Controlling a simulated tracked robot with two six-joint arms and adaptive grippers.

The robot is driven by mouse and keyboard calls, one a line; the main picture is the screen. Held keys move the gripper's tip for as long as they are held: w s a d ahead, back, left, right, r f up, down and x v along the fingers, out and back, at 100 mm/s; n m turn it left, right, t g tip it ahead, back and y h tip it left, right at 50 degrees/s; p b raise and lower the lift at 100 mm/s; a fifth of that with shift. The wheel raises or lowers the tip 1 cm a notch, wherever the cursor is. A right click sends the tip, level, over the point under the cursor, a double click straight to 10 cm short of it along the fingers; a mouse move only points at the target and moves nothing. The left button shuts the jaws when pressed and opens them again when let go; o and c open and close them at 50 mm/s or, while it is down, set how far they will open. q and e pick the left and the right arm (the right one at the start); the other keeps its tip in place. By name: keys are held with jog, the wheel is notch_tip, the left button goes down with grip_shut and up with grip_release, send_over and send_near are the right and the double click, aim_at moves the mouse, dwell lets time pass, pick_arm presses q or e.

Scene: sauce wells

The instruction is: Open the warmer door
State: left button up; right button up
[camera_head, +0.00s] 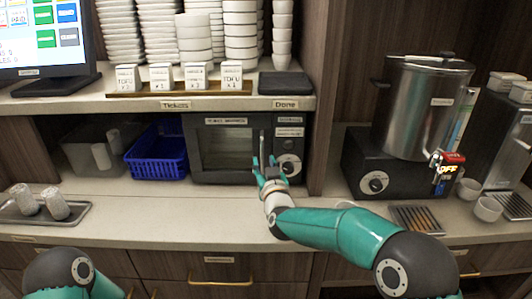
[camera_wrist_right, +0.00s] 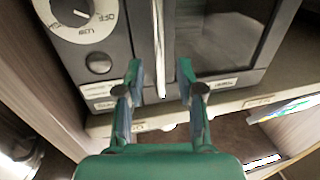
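The warmer (camera_head: 222,121) is a dark box with a glass window, standing under the shelf on the counter. Its door (camera_head: 225,150) looks shut. A slim upright metal handle (camera_head: 263,145) runs beside the control panel and also shows in the right wrist view (camera_wrist_right: 158,40). My right gripper (camera_head: 270,168) is at the lower part of the handle. In the right wrist view its two fingers (camera_wrist_right: 161,82) stand apart, one on each side of the handle's lower end; I cannot tell whether they touch it. Only part of my left arm shows at lower left; its gripper is out of view.
A blue basket (camera_head: 157,155) and a grey bin (camera_head: 95,155) stand left of the warmer. A tray (camera_head: 70,215) with two cups lies at far left. A dark wood post (camera_head: 326,100) and a steel urn (camera_head: 425,105) are on the right. The counter before the basket is clear.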

aim_at(263, 158)
jog(key=shift+w+a+p, duration=0.2)
jog(key=shift+w+p, duration=0.05)
jog(key=shift+w, duration=0.8)
jog(key=shift+w+a+p, duration=0.2)
jog(key=shift+w+p, duration=0.05)
jog(key=shift+w, duration=0.75)
grip_shut()
